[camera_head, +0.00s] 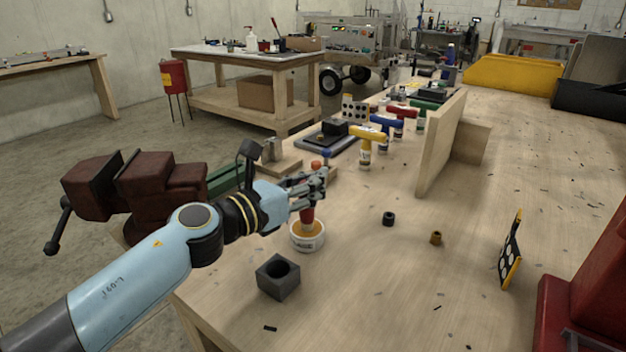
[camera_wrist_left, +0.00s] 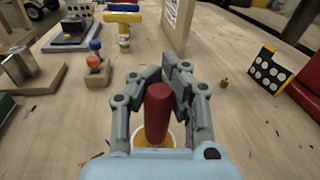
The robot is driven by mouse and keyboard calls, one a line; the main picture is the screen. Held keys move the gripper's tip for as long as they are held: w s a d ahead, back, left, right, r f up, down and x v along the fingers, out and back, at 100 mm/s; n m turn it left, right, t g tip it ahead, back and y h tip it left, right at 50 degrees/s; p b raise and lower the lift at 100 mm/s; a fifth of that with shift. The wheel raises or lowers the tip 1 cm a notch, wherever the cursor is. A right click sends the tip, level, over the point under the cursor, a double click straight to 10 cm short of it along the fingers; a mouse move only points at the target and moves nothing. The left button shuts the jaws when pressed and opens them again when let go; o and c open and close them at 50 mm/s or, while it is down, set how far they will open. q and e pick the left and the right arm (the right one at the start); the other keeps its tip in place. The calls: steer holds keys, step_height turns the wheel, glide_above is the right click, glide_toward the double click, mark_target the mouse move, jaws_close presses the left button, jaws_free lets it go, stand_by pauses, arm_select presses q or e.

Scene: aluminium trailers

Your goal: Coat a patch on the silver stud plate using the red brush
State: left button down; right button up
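The red brush (camera_head: 307,214) stands about upright in a round white pot (camera_head: 307,247) with an orange-yellow content. Its red handle also shows in the left wrist view (camera_wrist_left: 157,112). My left gripper (camera_head: 313,182) is over the pot, its fingers closed around the upper handle; in the left wrist view the fingers (camera_wrist_left: 165,75) flank the handle closely. The brush's lower end is hidden in the pot. A silver upright piece (camera_head: 272,150) stands on a wooden board beyond the gripper; I cannot tell whether it is the stud plate. My right gripper is not in view.
A grey block with a hole (camera_head: 278,278) sits near the front edge. A dark ring (camera_head: 389,218) and a brass bushing (camera_head: 436,238) lie to the right, with a dotted board (camera_head: 511,250) beyond. A wooden upright (camera_head: 441,145) stands behind. The middle right is mostly clear.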

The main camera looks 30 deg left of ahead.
arm_select(q)
step_height(320, 180, up, 7)
steer(key=p, duration=0.6)
steer(key=shift+f, duration=0.1)
stand_by(0.5)
steer(key=f+b, duration=0.1)
steer(key=s+f+b, duration=0.1)
steer(key=f+b, duration=0.1)
steer(key=f, duration=0.1)
steer(key=shift+s+a+f, duration=0.1)
steer(key=shift+s+a, duration=0.05)
steer(key=shift+a, duration=0.2)
steer(key=s+d+r+m+g+h+b, duration=0.1)
steer(key=s+d+r+m+h+b, duration=0.1)
steer(key=s+d+b, duration=0.3)
steer(key=s+r+h+b, duration=0.1)
steer(key=s+b, duration=0.3)
steer(key=b, duration=0.1)
steer(key=shift+r+b, duration=0.35)
